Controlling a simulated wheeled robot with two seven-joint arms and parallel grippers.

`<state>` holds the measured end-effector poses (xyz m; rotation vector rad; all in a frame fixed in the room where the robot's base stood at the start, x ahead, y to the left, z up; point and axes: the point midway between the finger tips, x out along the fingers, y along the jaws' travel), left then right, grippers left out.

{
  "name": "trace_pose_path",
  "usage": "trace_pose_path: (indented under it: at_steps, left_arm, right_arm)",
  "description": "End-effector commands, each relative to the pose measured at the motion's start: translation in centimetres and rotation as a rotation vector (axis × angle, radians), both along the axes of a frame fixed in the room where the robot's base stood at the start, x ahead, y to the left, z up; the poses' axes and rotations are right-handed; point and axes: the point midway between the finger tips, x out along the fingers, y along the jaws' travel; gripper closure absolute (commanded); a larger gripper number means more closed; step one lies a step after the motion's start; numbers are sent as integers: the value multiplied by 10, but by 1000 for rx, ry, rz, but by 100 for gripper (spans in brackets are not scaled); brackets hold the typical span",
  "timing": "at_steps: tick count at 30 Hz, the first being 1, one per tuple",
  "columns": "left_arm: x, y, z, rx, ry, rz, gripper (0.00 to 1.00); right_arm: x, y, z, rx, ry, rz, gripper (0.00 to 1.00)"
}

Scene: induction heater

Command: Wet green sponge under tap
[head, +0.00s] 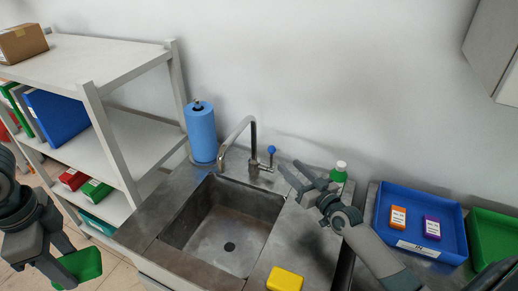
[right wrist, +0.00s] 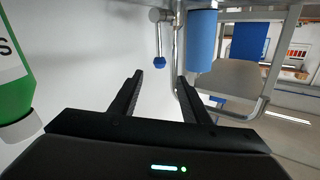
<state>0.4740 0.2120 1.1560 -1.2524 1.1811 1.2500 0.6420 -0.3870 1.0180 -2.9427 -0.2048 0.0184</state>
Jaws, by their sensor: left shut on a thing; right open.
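The green sponge (head: 82,266) is at the lower left of the head view, held by my left gripper (head: 62,262), which is shut on it. It is in front of the shelf and left of the sink, away from the tap. The tap (head: 239,140) arches over the sink (head: 222,230) at its back, with a blue-knobbed lever (head: 271,150) at its right. The lever also shows in the right wrist view (right wrist: 159,62). My right gripper (head: 292,182) is open and empty, to the right of the lever, with the lever seen ahead between its fingers (right wrist: 160,85).
A blue paper roll (head: 201,132) stands behind the sink. A green bottle with a white cap (head: 339,174) stands close behind my right gripper. A yellow sponge (head: 285,279) lies on the counter's front. A blue tray (head: 455,204) and a green tray (head: 492,240) are at right. Shelves (head: 120,150) stand left.

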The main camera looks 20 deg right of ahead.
Motion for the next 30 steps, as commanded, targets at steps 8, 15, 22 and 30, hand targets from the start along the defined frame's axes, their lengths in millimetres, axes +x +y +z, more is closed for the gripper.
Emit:
trace_pose_path:
  at_steps: [8,15,22,30]
  left_arm:
    - [0,0,4,0,0,0,72]
    - [0,0,11,0,0,0,72]
    - [0,0,16,0,0,0,72]
    - [0,0,18,0,0,0,72]
  right_arm:
    - [12,2,1,2,-1,1,57]
    - [42,5,2,1,-1,0,57]
    - [77,11,2,1,-1,0,57]
    - [108,15,1,-1,0,1,57]
